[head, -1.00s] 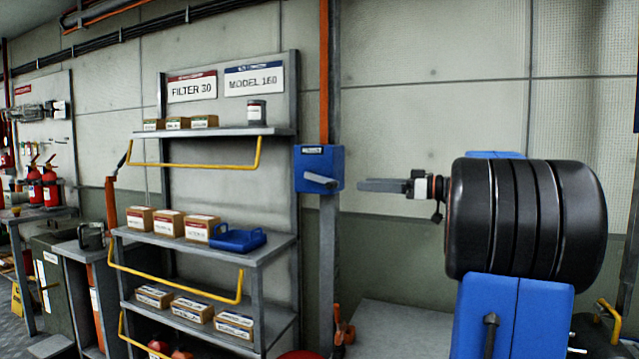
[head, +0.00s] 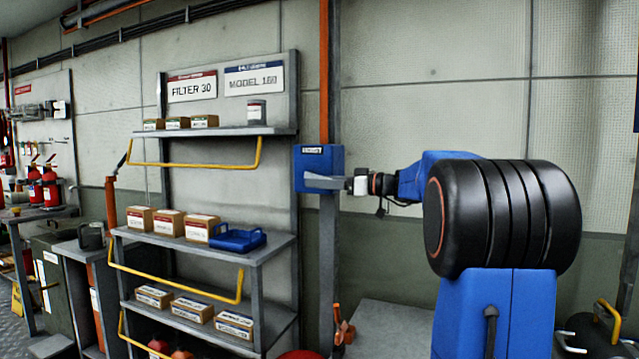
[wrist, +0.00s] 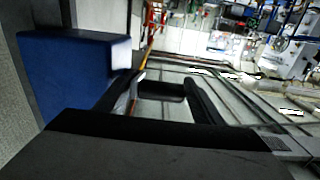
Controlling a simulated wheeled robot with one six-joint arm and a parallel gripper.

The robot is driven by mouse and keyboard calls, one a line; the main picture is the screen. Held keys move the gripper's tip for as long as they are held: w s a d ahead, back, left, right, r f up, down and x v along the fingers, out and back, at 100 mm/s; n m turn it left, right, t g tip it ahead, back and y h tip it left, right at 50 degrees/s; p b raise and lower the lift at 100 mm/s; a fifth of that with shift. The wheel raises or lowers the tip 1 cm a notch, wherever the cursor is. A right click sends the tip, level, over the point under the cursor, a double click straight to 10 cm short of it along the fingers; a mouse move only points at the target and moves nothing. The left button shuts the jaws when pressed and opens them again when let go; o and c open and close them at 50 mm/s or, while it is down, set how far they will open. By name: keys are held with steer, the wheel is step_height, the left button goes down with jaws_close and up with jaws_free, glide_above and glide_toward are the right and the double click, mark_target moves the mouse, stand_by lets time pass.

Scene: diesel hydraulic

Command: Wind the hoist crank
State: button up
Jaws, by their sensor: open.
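The hoist's blue box (head: 311,158) is fixed to a grey post beside the shelf rack in the head view. My gripper (head: 322,182) is at the front of this box, with its fingers overlapping the place of the crank. The crank is mostly hidden there in the head view. In the wrist view the blue box (wrist: 70,75) fills the left side. My gripper (wrist: 160,82) is open, its two dark fingers apart. A small grey piece, probably the crank (wrist: 134,92), shows close to the left finger. I cannot tell whether they touch.
The orange pipe (head: 324,70) runs up above the box. An orange item (head: 343,328) is low on the post. The wall right of the post is bare.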

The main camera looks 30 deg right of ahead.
steer(key=shift+w+a, duration=0.3)
steer(key=shift+w, duration=0.1)
steer(key=c, duration=1.3)
steer(key=shift+c, duration=0.2)
steer(key=shift+r+g, duration=0.2)
steer(key=shift+g, duration=0.1)
